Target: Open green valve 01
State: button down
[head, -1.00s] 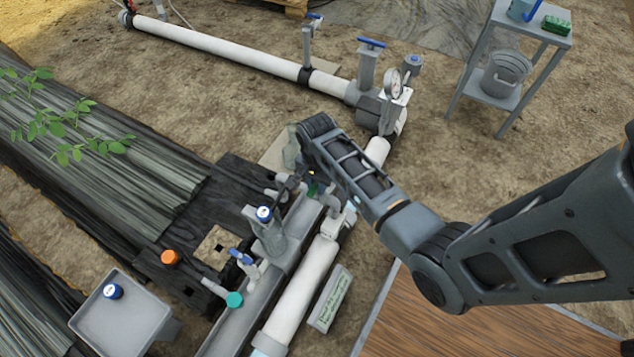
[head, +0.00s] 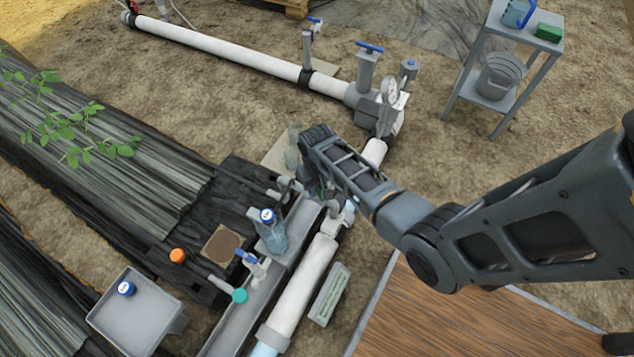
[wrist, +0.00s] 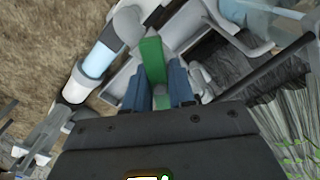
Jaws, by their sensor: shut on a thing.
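The green valve handle (wrist: 152,55) shows in the wrist view, standing up between the two blue fingers of my gripper (wrist: 161,88). The fingers are shut on the green handle, and more green shows below it between them. In the head view my forearm and wrist cover most of this valve, and only a little dark green shows beneath the wrist. I cannot read a number on the valve. A second valve with a blue handle (head: 246,257) stands farther front along the grey trough.
A clear bottle with a blue cap (head: 273,235) stands in the grey trough (head: 240,315). A white pipe (head: 302,285) runs beside it. A grey tray (head: 140,320) is at front left, a wooden board (head: 430,320) at front right. A pressure gauge (head: 390,92) stands behind my wrist.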

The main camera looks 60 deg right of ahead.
jog(key=n+p, duration=0.1)
jog(key=n, duration=0.4)
jog(key=shift+r+p, duration=0.1)
jog(key=shift+p, duration=0.2)
jog(key=n, duration=0.3)
jog(key=shift+p, duration=0.35)
jog(key=c, duration=0.9)
grip_release()
jog(key=shift+o, duration=0.2)
notch_tip(320, 180, up, 10)
jog(key=p, duration=1)
